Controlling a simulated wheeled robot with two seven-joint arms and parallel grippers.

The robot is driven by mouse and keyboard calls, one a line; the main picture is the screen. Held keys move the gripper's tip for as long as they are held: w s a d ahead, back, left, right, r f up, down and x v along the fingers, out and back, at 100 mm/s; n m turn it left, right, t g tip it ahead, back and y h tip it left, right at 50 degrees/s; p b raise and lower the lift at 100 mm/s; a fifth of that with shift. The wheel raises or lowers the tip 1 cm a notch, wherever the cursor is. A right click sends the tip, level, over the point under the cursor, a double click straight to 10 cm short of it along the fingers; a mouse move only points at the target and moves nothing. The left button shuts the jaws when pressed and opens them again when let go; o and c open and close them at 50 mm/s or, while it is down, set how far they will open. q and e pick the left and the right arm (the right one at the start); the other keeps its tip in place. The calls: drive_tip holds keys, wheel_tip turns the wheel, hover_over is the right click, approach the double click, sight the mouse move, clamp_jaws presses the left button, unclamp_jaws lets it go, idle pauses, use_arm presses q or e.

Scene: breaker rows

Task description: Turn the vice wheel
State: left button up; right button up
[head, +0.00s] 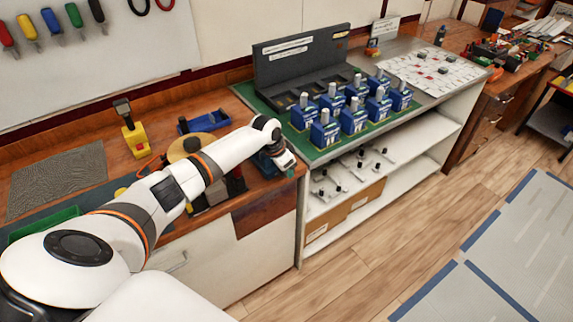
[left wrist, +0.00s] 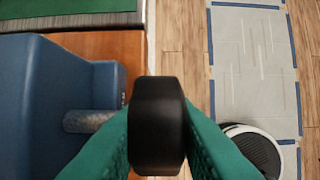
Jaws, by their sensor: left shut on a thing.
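The blue vice (left wrist: 45,105) fills the left of the left wrist view, with a grey metal shaft (left wrist: 88,121) at its side. The black vice wheel (left wrist: 157,122) shows edge-on in the middle of that view. The green fingers of my left gripper (left wrist: 158,150) are on both sides of the wheel and shut on it. In the head view my left gripper (head: 288,171) is at the bench's front edge, beside the vice (head: 264,166), which is mostly hidden by my arm. The wheel cannot be made out there. My right gripper is in neither view.
A green mat with rows of blue breakers (head: 353,120) and a dark case (head: 300,62) stand to the right of the vice. A yellow device (head: 135,138) and a blue tray (head: 205,121) are behind my arm. The floor (head: 400,235) in front is clear.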

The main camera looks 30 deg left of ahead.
use_arm(q)
drive_tip(key=shift+s+a+f+t+h+b, duration=0.15)
drive_tip(key=shift+t+h+b, duration=0.2)
drive_tip(key=shift+t, duration=0.55)
drive_tip(key=t+h+b, duration=0.1)
drive_tip(key=t+b, duration=0.1)
drive_tip(key=b, duration=0.2)
drive_tip(key=t+b, duration=0.2)
drive_tip(key=b, duration=0.2)
drive_tip(key=t+h+b, duration=0.1)
drive_tip(key=t+b, duration=0.1)
drive_tip(key=b, duration=0.2)
drive_tip(key=shift+f+h, duration=0.25)
drive_tip(key=shift+h, duration=0.1)
drive_tip(key=shift+r+t+b, duration=0.2)
drive_tip(key=shift+t+b, duration=0.3)
drive_tip(key=shift+b, duration=0.2)
drive_tip(key=shift+r, duration=0.1)
drive_tip(key=o, duration=1)
